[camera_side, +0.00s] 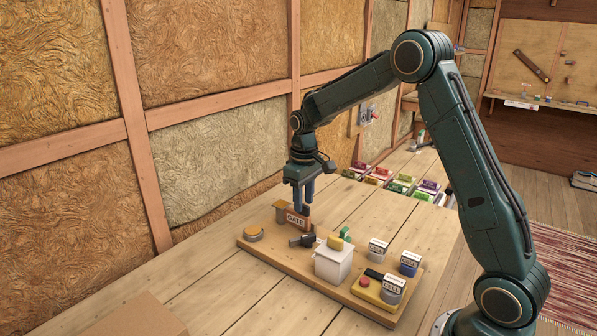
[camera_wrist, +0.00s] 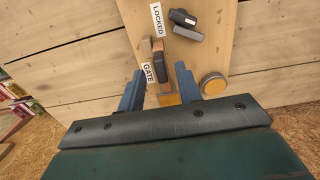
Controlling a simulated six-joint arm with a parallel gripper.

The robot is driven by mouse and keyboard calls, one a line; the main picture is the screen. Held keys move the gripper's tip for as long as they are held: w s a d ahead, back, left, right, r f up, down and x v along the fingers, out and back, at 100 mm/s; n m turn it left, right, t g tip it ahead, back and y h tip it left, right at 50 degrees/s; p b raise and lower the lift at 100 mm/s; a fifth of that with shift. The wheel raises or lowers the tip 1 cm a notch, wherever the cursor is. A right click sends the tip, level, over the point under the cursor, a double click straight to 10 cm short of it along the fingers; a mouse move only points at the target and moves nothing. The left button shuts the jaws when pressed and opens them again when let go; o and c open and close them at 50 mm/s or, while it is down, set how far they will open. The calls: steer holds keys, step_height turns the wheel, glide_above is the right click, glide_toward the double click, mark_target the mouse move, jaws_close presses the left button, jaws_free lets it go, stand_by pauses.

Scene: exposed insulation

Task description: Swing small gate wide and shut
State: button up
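The small gate (camera_side: 297,219) is a wooden panel labelled GATE. It stands at the back left part of a wooden board (camera_side: 262,248). In the wrist view the gate (camera_wrist: 147,72) shows a dark grip piece (camera_wrist: 160,67) near its label. My gripper (camera_side: 304,203) points down over the gate. In the wrist view my gripper (camera_wrist: 160,88) has its fingers apart, one on each side of the gate. I cannot tell whether either finger touches it. A dark latch piece (camera_wrist: 183,18) lies beside a LOCKED label (camera_wrist: 157,20).
A round yellow-topped knob (camera_side: 254,233) sits left of the gate. A white box (camera_side: 333,262), CELL blocks (camera_side: 410,263) and a red-button box (camera_side: 367,288) stand toward the right of the board. Coloured bins (camera_side: 400,183) are behind. The table at left is mostly clear.

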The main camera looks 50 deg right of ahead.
step_height(320, 180, up, 13)
stand_by(0.6)
steer(key=s+a+r+t, duration=0.1)
steer(key=s+a+r, duration=0.25)
steer(key=s, duration=0.35)
steer(key=s+a+r+t, duration=0.2)
steer(key=s+a+r, duration=0.15)
steer(key=s, duration=0.35)
steer(key=s+a+f+t, duration=0.1)
steer(key=s+a+f, duration=0.1)
steer(key=s, duration=0.5)
steer(key=s+a+f+t, duration=0.1)
steer(key=s+a+f, duration=0.2)
steer(key=s, duration=0.4)
steer(key=shift+s+f+t, duration=0.15)
steer(key=shift+s+t, duration=0.15)
steer(key=shift+s, duration=0.05)
steer(key=shift+w, duration=0.1)
